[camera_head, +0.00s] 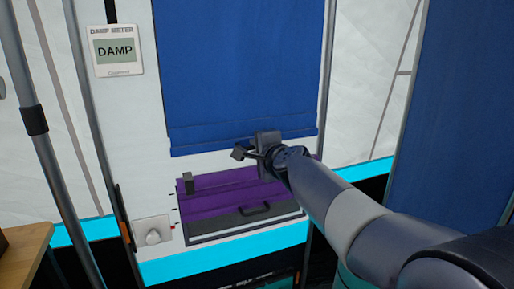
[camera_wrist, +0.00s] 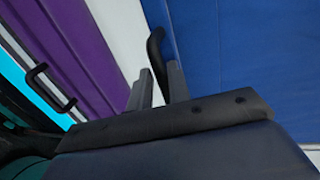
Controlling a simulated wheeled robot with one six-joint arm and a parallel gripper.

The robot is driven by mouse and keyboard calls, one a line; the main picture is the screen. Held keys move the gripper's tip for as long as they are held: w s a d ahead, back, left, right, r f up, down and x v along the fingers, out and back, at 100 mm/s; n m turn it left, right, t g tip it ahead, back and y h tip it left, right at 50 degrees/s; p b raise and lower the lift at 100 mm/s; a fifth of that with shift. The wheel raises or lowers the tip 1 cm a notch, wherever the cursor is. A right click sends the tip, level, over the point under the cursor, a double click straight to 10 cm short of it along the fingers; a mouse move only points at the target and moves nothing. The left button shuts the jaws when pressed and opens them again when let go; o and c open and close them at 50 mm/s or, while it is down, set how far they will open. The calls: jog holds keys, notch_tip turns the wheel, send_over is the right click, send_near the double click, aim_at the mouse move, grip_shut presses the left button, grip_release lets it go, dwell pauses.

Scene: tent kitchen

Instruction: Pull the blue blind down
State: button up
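The blue blind (camera_head: 240,70) hangs over the pale wall panel, its lower edge just above the purple panel. In the wrist view the blind (camera_wrist: 250,60) fills the right side. A black loop handle (camera_wrist: 155,48) shows near its edge, partly hidden by my fingers. My gripper (camera_head: 254,146) is at the blind's lower edge. In the wrist view my gripper's fingers (camera_wrist: 160,84) stand apart, with part of the black handle between them. A pale gap shows between the left finger and the handle. Whether the right finger touches the handle I cannot tell.
A purple panel (camera_head: 225,196) with a black handle (camera_head: 256,209) lies below the blind. A damp meter (camera_head: 116,50) hangs at left. A grey pole (camera_head: 35,120) and a wooden surface (camera_head: 24,246) are at far left. A blue partition (camera_head: 455,120) stands at right.

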jog(key=shift+o, duration=1.3)
jog(key=shift+f, duration=0.2)
jog(key=shift+r, duration=0.15)
jog(key=p+v, duration=0.1)
jog(key=v, duration=0.9)
jog(key=shift+s, duration=0.35)
jog(key=shift+d, duration=0.1)
jog(key=b+x, duration=0.1)
jog(key=x, duration=0.9)
jog(key=shift+w, duration=0.4)
jog(key=shift+r, duration=0.1)
